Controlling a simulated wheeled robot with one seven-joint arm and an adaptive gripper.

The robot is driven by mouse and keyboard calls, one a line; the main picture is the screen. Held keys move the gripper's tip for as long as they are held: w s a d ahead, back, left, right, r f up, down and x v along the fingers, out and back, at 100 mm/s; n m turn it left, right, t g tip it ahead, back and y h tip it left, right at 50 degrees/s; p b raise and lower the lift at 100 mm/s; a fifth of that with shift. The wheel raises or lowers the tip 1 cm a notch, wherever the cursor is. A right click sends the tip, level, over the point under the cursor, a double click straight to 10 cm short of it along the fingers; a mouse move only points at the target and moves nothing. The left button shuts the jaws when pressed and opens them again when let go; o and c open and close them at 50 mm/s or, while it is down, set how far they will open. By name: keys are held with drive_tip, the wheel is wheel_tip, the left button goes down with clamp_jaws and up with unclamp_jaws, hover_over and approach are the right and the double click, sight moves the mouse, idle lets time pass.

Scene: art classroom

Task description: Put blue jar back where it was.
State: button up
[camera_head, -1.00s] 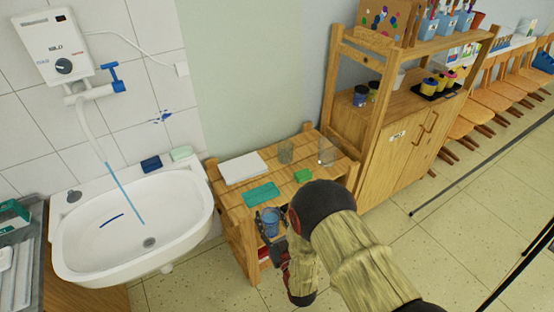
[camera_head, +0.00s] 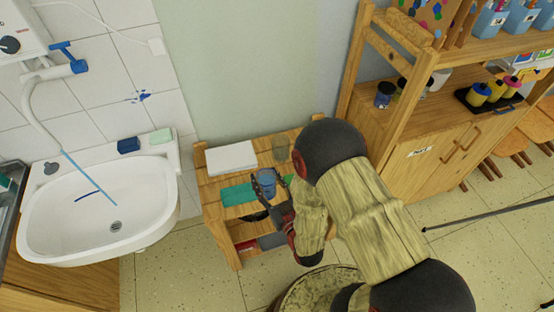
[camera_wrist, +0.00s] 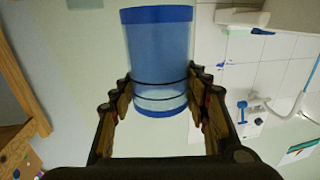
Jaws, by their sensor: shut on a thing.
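The blue jar (camera_head: 264,183) is see-through with blue bands. My gripper (camera_head: 268,196) is shut around it and holds it over the small wooden shelf unit (camera_head: 213,209), near a green cloth (camera_head: 236,194). In the wrist view the jar (camera_wrist: 158,50) stands between the two fingers of my gripper (camera_wrist: 160,100), which touch its sides. In the head view I cannot tell whether the jar's base touches the shelf top. My arm hides the right part of the shelf top.
A white stack (camera_head: 231,157) and a clear glass (camera_head: 281,149) stand at the back of the shelf top. The sink (camera_head: 105,215) is to the left. A tall wooden cabinet (camera_head: 432,150) with jars stands to the right.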

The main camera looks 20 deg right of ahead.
drive_tip(key=shift+w+d+f+b, duration=0.9)
drive_tip(key=shift+w+f+b, duration=0.35)
drive_tip(key=shift+w+f, duration=0.85)
drive_tip(key=shift+w+d+f+b, duration=0.9)
drive_tip(key=shift+w+f+b, duration=0.4)
drive_tip(key=shift+w+f, duration=0.8)
drive_tip(key=shift+w+d+f+b, duration=0.9)
drive_tip(key=shift+w+f+b, duration=0.35)
drive_tip(key=shift+w+f, duration=0.85)
drive_tip(key=shift+f, duration=0.2)
drive_tip(key=o, duration=1.2)
drive_tip(key=shift+s, duration=0.1)
drive_tip(key=shift+o, duration=0.2)
